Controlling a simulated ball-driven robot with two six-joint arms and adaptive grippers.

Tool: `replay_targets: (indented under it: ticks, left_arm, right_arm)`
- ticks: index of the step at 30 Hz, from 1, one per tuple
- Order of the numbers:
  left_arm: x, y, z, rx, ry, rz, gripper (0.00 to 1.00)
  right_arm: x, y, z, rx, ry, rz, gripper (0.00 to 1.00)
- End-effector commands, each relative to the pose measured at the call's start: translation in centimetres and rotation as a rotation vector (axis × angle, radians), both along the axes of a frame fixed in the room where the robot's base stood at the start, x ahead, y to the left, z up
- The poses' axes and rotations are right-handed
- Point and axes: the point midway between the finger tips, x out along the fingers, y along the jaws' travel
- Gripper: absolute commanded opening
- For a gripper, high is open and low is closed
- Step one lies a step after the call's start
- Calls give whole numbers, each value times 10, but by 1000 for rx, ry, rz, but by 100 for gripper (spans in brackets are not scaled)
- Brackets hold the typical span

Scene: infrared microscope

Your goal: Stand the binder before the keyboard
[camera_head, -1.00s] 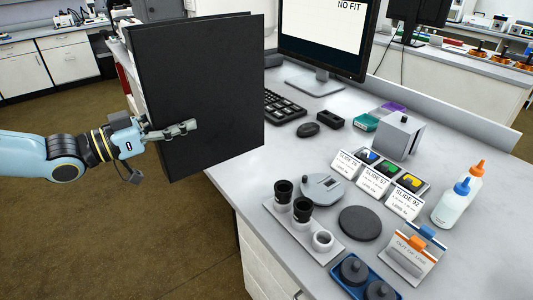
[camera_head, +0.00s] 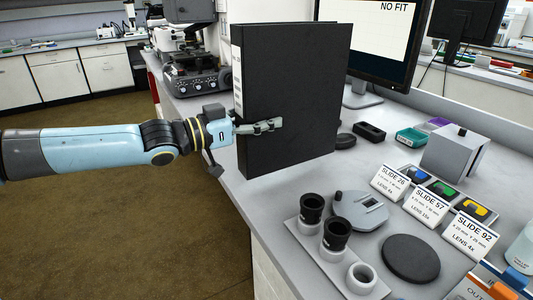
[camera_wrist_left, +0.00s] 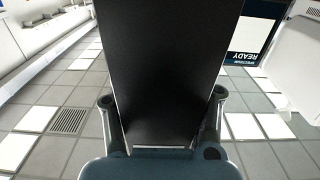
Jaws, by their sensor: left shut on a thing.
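The black binder (camera_head: 295,95) stands upright in the head view, its spine with a white label facing left. My left gripper (camera_head: 262,126) is shut on the binder near its lower spine side. The binder also fills the middle of the left wrist view (camera_wrist_left: 165,70), between the two fingers (camera_wrist_left: 162,125). In the head view it overlaps the bench's left edge, and I cannot tell whether its bottom touches the bench. The keyboard is hidden behind the binder. My right gripper is not in view.
A monitor (camera_head: 372,45) stands behind the binder, and a microscope (camera_head: 190,70) stands to its left. A mouse (camera_head: 345,141) and a black holder (camera_head: 369,131) lie to its right. An eyepiece rack (camera_head: 330,262), slide signs (camera_head: 390,182) and a grey box (camera_head: 455,153) stand nearer.

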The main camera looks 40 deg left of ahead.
Motion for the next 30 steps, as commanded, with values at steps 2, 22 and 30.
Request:
replay_targets:
  ticks: [2, 22, 30]
  left_arm:
    - [4, -3, -2, -2, -6, -2, 0]
    - [5, -3, -41, 0, -4, -2, 0]
    - [5, -2, -43, 0, -1, 0, 76]
  right_arm:
    - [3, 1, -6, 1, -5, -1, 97]
    - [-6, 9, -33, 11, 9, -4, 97]
    - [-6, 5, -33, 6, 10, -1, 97]
